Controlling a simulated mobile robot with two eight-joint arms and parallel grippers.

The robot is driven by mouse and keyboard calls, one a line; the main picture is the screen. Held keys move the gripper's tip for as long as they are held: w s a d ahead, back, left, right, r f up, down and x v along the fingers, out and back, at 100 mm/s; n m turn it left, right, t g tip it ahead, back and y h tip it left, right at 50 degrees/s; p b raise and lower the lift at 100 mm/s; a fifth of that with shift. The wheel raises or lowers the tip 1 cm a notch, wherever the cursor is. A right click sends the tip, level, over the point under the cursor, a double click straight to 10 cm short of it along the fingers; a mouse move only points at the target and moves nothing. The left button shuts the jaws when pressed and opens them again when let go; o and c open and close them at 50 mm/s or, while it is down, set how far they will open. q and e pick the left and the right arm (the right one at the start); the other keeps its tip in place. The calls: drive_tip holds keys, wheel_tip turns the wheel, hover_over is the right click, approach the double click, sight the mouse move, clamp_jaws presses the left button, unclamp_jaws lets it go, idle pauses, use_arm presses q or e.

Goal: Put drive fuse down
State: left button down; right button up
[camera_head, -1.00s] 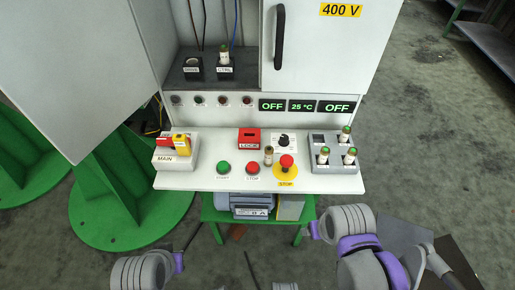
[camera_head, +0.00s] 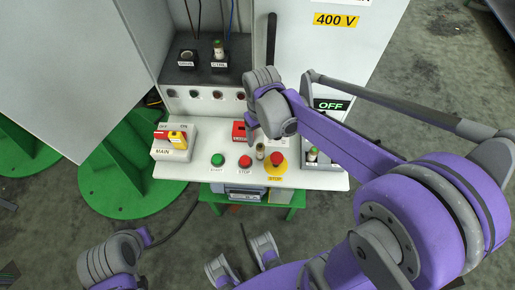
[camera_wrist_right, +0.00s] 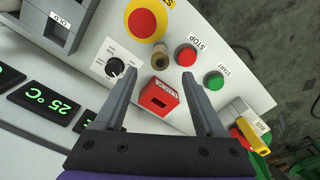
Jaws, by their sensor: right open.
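A small loose fuse with a brownish body, which I take to be the drive fuse, stands upright on the white panel between the red stop button and the yellow-ringed emergency stop. It shows in the head view (camera_head: 260,152) and in the right wrist view (camera_wrist_right: 160,56). My right gripper (camera_head: 251,133) is over the panel, open and empty. In the wrist view its fingers (camera_wrist_right: 159,75) spread either side of the red lock block (camera_wrist_right: 158,98), with the fuse beyond it, apart from both fingers. The drive socket (camera_head: 186,57) looks empty. My left gripper (camera_head: 146,238) is low at left; its jaws are unclear.
A fuse (camera_head: 218,48) stands in the control socket beside the drive socket. The MAIN switch (camera_head: 177,139) and green start button (camera_head: 217,160) are at left.

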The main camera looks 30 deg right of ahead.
sight(260, 146)
wheel_tip(260, 146, down, 8)
drive_tip(key=shift+r+b, duration=0.2)
drive_tip(key=shift+b, duration=0.3)
clamp_jaws()
